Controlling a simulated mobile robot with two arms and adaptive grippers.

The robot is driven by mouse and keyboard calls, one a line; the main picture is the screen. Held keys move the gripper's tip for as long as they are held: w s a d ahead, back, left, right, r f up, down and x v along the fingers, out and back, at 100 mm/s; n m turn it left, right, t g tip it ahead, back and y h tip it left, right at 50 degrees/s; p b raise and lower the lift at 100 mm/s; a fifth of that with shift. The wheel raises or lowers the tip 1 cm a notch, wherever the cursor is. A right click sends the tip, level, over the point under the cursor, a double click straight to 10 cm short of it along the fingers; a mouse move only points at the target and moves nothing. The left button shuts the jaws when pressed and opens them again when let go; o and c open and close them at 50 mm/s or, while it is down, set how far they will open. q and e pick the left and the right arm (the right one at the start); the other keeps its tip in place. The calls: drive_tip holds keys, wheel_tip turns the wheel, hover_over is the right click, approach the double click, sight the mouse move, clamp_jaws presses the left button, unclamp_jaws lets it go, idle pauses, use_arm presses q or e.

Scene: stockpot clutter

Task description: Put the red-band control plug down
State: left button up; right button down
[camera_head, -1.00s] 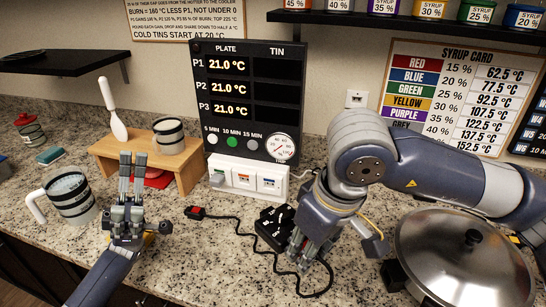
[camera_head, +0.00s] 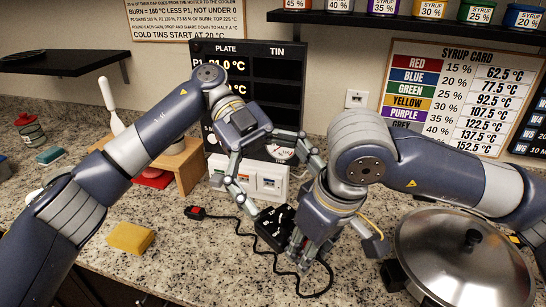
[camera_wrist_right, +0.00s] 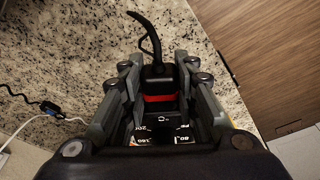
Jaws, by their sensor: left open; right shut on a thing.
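The red-band control plug (camera_head: 270,226) is a black block with a dial and a black cord, at the middle front of the counter in the head view. In the right wrist view, its red band (camera_wrist_right: 160,98) and dial numbers show between the fingers. My right gripper (camera_head: 308,255) is shut on it. Whether its underside touches the counter cannot be told. My left gripper (camera_head: 284,188) is open and empty, its fingers spread above and behind the plug, in front of the white switch box (camera_head: 268,182).
A lidded steel pot (camera_head: 465,255) stands at the right. A yellow sponge (camera_head: 130,237) lies at the left front. A cord with a red-lit end (camera_head: 195,212) runs to the plug. A wooden stand (camera_head: 190,165) is behind my left arm.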

sight(287, 211)
use_arm(q)
drive_tip(key=w+a+r+n+t+y, duration=0.1)
drive_tip(key=w+a+n+t+y, duration=0.15)
drive_tip(key=w+t+y, duration=0.3)
drive_tip(key=shift+n+t, duration=0.25)
drive_tip(key=shift+t, duration=0.1)
drive_tip(key=x, duration=0.7)
drive_tip(key=d+x, duration=0.1)
drive_tip(key=x, duration=0.3)
drive_tip(key=shift+s+f, duration=0.1)
drive_tip(key=shift+s, duration=0.15)
drive_tip(key=shift+c, duration=0.6)
drive_tip(key=shift+d, duration=0.1)
drive_tip(key=c, duration=1.2)
use_arm(e)
drive_tip(key=shift+a, duration=0.1)
use_arm(q)
drive_tip(key=shift+o, duration=0.2)
drive_tip(key=shift+d, duration=0.1)
use_arm(e)
drive_tip(key=c, duration=1.2)
unclamp_jaws()
drive_tip(key=shift+r, duration=0.1)
drive_tip(key=shift+c, duration=0.2)
drive_tip(key=shift+o, duration=0.3)
use_arm(q)
drive_tip(key=shift+s, duration=0.15)
use_arm(e)
drive_tip(key=shift+w, duration=0.1)
